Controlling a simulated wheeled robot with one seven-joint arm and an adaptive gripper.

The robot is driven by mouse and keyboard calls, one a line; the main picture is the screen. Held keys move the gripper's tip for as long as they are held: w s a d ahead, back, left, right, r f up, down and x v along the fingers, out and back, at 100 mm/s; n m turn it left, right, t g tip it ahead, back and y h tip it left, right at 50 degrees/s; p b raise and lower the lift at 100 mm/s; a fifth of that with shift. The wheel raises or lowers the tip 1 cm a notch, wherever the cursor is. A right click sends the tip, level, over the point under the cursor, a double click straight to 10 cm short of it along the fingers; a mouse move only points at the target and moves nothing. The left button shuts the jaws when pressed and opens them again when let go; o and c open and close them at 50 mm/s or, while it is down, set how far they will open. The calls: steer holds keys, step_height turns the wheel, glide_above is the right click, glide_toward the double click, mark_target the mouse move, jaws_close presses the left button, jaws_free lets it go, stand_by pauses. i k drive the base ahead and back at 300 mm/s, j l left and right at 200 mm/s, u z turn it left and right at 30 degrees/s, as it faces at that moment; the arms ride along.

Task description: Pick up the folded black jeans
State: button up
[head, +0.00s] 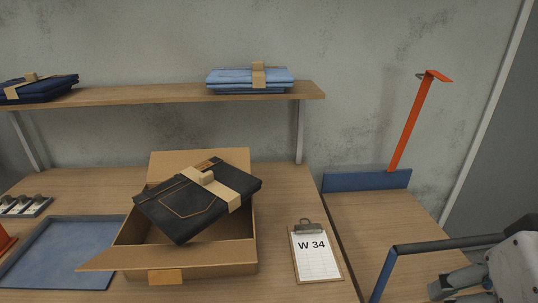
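The folded black jeans (182,212) lie tilted across an open cardboard box (235,256), partly above its rim. They have a tan paper band around them with a raised tan tab (204,177) on top, and orange stitching outlines a pocket. How far they sit inside the box is hard to tell. Part of my arm (515,262) shows at the bottom right edge, with a grey end piece (458,283) that may belong to my gripper. It is well to the right of the jeans and apart from them. Its fingertips cannot be made out.
A shelf (150,95) above holds light blue jeans (235,78) and dark blue jeans (45,90). A clipboard reading W 34 (316,255) lies right of the box, a blue tray (65,250) left. An orange upright (411,125) and a blue-and-black rail (440,244) stand at the right.

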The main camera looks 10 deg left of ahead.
mark_target(183, 206)
steer(key=i+j+z, duration=0.1)
steer(key=j, duration=0.85)
steer(key=i+j+z, duration=0.1)
steer(key=j, duration=0.8)
steer(key=i+j+z, duration=0.1)
steer(key=j, duration=0.85)
